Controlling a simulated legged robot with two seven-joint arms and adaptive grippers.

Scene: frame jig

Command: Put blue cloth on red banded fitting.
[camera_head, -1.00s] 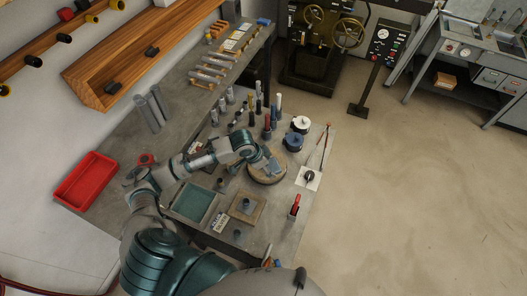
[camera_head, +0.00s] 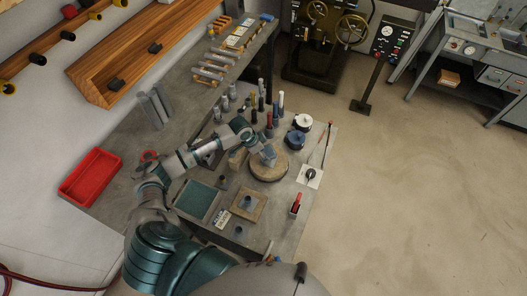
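My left arm reaches across the bench, with its gripper (camera_head: 263,149) over the far edge of a round wooden disc (camera_head: 268,173). A small blue-grey patch (camera_head: 270,156) shows at its fingertips and may be the blue cloth. The picture is too small to tell whether the fingers are closed on it or whether it touches the disc. I cannot pick out the red banded fitting with certainty; several slim upright pieces, some with red, stand behind the gripper. My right gripper is not in view.
A teal-lined tray (camera_head: 197,200) and a square board with a peg (camera_head: 247,207) lie in front. Blue spools (camera_head: 295,139) and a red-handled tool (camera_head: 296,205) stand right. A red bin (camera_head: 91,178) is at the left. Bench metal between them is partly clear.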

